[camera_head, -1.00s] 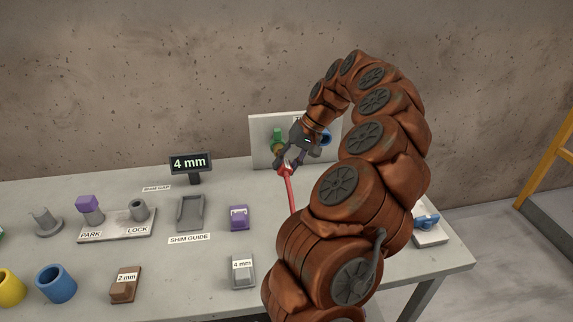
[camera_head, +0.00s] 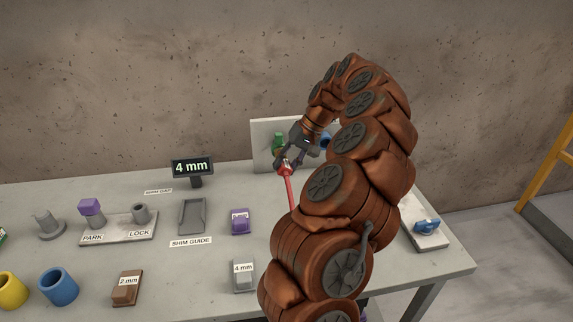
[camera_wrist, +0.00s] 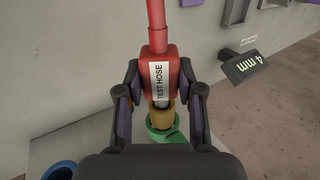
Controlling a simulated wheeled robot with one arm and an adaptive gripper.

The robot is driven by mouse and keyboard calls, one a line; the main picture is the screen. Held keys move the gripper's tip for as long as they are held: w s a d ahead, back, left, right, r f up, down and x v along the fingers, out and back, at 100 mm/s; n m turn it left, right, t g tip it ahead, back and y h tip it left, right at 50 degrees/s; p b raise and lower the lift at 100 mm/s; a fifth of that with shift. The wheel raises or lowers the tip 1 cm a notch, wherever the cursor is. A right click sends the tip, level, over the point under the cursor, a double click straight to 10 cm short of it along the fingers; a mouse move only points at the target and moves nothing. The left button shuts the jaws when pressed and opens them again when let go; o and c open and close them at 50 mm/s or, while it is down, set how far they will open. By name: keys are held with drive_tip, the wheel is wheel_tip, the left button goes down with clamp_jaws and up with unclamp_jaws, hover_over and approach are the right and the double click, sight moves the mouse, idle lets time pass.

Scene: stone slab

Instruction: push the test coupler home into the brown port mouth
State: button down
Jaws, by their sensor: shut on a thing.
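The test coupler is a red block with a white TEST HOSE label (camera_wrist: 160,73) and a red hose running from it. My gripper (camera_wrist: 158,95) is shut on it, with a finger on each side. In the head view my gripper (camera_head: 287,161) holds the red coupler (camera_head: 288,180) in front of the upright panel. In the wrist view the coupler's pale nose points at the brown port mouth (camera_wrist: 161,119), which has a green collar (camera_wrist: 165,136) around its base. The nose's tip is at the mouth; I cannot tell how deep it sits. In the head view my gripper largely hides the port.
A pale upright panel (camera_head: 262,130) stands at the table's back and carries a blue port (camera_head: 325,141), partly hidden by my arm. The 4 mm display (camera_head: 191,167) stands to the left. Shim blocks, a shim guide (camera_head: 192,214) and cups lie on the table's left and front.

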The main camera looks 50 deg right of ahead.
drive_tip(key=shift+w+d, duration=0.45)
drive_tip(key=shift+w, duration=0.1)
drive_tip(key=c, duration=0.7)
unclamp_jaws()
drive_tip(key=shift+o, duration=0.2)
drive_tip(key=shift+r, duration=0.1)
drive_tip(key=v, duration=1.1)
drive_tip(key=shift+s+d+r, duration=0.15)
drive_tip(key=shift+r, duration=0.05)
drive_tip(key=shift+r, duration=0.15)
idle(0.5)
